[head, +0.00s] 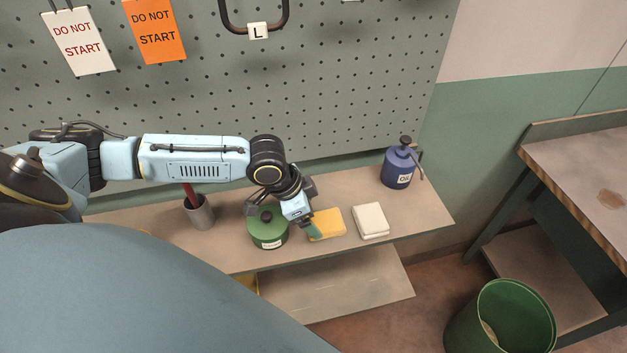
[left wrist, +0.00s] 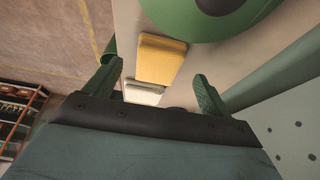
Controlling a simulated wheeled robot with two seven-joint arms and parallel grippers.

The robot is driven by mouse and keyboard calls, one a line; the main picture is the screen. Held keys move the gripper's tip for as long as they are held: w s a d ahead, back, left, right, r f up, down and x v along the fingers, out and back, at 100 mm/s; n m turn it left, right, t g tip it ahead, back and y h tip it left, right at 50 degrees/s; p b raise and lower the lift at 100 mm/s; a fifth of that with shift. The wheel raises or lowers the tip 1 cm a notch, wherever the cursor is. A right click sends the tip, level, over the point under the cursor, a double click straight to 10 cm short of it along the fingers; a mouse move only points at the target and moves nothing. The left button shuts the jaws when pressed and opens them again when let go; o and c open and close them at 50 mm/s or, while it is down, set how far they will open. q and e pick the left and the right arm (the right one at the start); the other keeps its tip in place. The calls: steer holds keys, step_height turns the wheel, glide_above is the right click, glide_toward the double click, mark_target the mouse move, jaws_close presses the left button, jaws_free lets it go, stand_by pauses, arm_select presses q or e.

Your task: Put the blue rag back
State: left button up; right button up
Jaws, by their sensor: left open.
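I see no blue rag in either view. A yellow folded rag (head: 327,224) lies flat on the shelf, with a white folded rag (head: 371,220) to its right. The yellow rag (left wrist: 158,61) and the white rag (left wrist: 143,94) also show in the left wrist view. My left gripper (head: 309,227) is open and empty, over the shelf at the left edge of the yellow rag. In the left wrist view its green fingers (left wrist: 157,72) stand apart, with the rags seen between them. I cannot tell whether it touches anything. My right gripper is not in view.
A green tin (head: 268,232) stands just left of the gripper. A blue oil can (head: 397,169) and a grey cup (head: 200,212) stand on the shelf (head: 425,212). A pegboard (head: 350,90) rises behind. A green bin (head: 510,310) and a workbench (head: 590,165) are at right.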

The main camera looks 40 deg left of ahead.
arm_select(q)
steer(key=v, duration=0.8)
steer(key=shift+r, duration=0.4)
steer(key=shift+s+a, duration=0.1)
steer(key=shift+a, duration=0.05)
steer(key=s+d+f+n+t, duration=0.1)
steer(key=s+d+f, duration=0.15)
steer(key=d, duration=0.45)
steer(key=s+d+f, duration=0.2)
steer(key=s+d, duration=0.2)
steer(key=d, duration=0.2)
steer(key=s+a+f+n+g+y, duration=0.1)
steer(key=s+a+f+n+y, duration=0.3)
steer(key=s, duration=0.4)
step_height(320, 180, down, 30)
steer(key=s+n+g+h+b, duration=0.1)
steer(key=s+b, duration=0.1)
steer(key=b, duration=0.4)
steer(key=s+a+f+b, duration=0.1)
steer(key=s+f+b, duration=0.1)
steer(key=s+f, duration=0.5)
steer(key=s+a+f+g+b, duration=0.1)
steer(key=s+a+f+b, duration=0.1)
steer(key=s+f, duration=0.6)
step_height(320, 180, down, 4)
steer(key=shift+s+a+f+b, duration=0.2)
steer(key=shift+a+b, duration=0.1)
steer(key=shift+b, duration=0.2)
